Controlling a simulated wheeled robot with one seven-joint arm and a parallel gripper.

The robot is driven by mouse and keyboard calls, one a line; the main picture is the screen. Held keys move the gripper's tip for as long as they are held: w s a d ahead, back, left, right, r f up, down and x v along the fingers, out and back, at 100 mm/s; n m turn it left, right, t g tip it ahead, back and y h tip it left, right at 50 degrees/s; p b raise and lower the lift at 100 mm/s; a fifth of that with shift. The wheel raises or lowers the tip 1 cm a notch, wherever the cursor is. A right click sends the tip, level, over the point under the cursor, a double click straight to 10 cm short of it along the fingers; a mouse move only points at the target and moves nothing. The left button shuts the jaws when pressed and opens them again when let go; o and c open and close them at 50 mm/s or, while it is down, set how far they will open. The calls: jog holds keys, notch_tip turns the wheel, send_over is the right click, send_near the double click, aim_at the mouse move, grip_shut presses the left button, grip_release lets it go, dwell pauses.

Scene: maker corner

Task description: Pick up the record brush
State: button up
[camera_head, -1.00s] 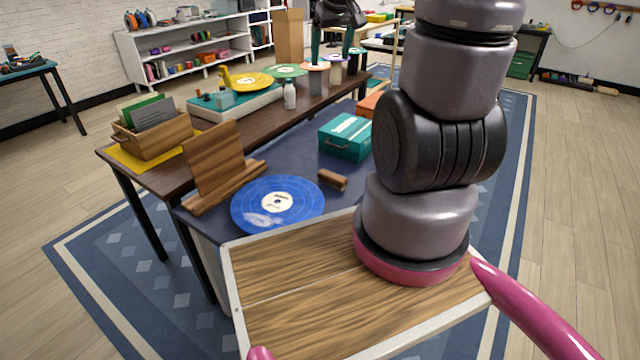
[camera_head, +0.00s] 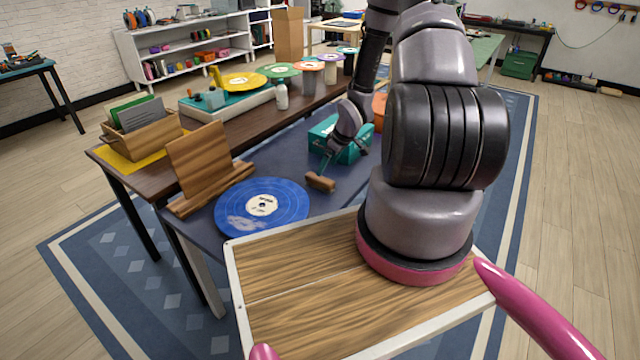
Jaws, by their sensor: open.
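The record brush (camera_head: 320,182) is a small brown wooden block lying on the dark blue-grey table (camera_head: 338,190), right of the blue record (camera_head: 262,206). My gripper (camera_head: 323,168) reaches down to it from above, with a teal finger just over or beside the brush. The jaws are open. The second finger is hard to make out, and I cannot tell whether the fingers touch the brush.
A teal box (camera_head: 350,152) stands close behind my gripper, partly hidden by it. A wooden stand (camera_head: 200,165) is left of the record. A brown bench (camera_head: 225,122) behind holds a wooden crate (camera_head: 150,135) and a turntable (camera_head: 215,104).

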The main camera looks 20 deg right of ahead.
aim_at(320, 178)
jog(key=x, duration=0.9)
jog(key=shift+w+d, duration=0.15)
jog(key=shift+w, duration=0.1)
jog(key=shift+f, duration=0.25)
dwell(0.3)
grip_shut()
